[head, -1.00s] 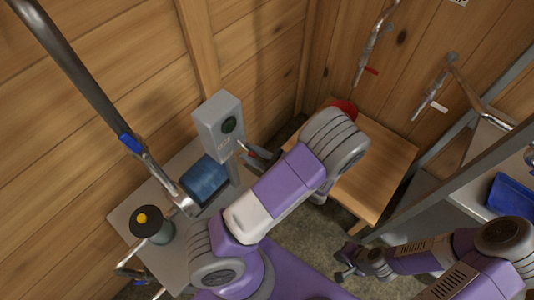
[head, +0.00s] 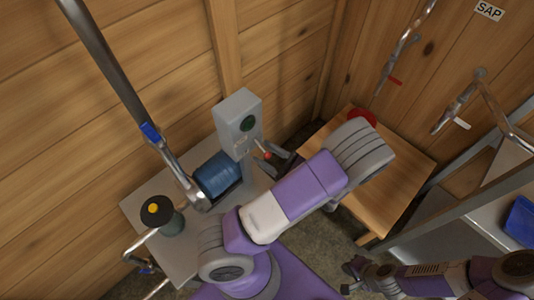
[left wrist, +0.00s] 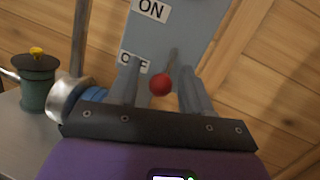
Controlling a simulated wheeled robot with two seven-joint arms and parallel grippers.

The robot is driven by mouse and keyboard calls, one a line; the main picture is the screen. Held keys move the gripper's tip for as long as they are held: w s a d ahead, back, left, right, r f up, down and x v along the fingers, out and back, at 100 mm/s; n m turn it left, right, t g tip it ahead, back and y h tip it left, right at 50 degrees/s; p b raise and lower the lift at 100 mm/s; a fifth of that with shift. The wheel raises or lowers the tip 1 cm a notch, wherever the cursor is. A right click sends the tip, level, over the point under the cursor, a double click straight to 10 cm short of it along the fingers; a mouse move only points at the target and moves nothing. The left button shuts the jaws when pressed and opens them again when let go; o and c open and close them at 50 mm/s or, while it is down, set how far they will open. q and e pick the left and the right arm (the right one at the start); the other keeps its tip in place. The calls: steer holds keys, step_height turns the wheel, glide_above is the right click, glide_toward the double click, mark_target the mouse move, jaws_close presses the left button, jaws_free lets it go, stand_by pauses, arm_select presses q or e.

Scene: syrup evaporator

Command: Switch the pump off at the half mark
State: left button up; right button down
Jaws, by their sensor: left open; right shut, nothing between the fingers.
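The grey pump switch box (head: 237,110) stands on a post above the blue pump motor (head: 217,174) and has a dark green round lens on its face. A red ball knob on a lever (head: 267,155) sticks out of its side; it also shows in the left wrist view (left wrist: 160,85), near the OFF label (left wrist: 134,63) and below the ON label (left wrist: 151,10). My left gripper (head: 277,160) is open, its fingers on either side of the knob, with gaps visible. I cannot tell the lever's setting. My right gripper (head: 350,278) is shut and empty at the lower right.
A dark green pot with a yellow knob (head: 162,215) stands on the grey bench (head: 135,207). A steel pipe with a blue band (head: 150,132) rises at left. A wooden table (head: 400,170) with a red round thing (head: 362,117) stands behind my left arm. A SAP label (head: 489,11) is on the wall.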

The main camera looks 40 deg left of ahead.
arm_select(q)
steer(key=v, duration=0.7)
steer(key=shift+d, duration=0.3)
steer(key=shift+f, duration=0.1)
steer(key=s+d+f+n+g+h, duration=0.25)
steer(key=s+f+h, duration=0.4)
steer(key=f, duration=0.35)
steer(key=s+d+f+n+g+h, duration=0.1)
steer(key=s+f+n+g+h, duration=0.3)
steer(key=f+h, duration=0.45)
steer(key=d+f+n+t+h+b, duration=0.1)
steer(key=d+f+n+t+h, duration=0.25)
steer(key=d+f+h, duration=0.3)
steer(key=w+d+n+t+h, duration=0.1)
steer(key=w+n+t+h, duration=0.1)
steer(key=w+n+t, duration=0.4)
steer(key=shift+w+d+f+n+t, duration=0.3)
steer(key=shift+d+f+t, duration=0.1)
steer(key=shift+t, duration=0.1)
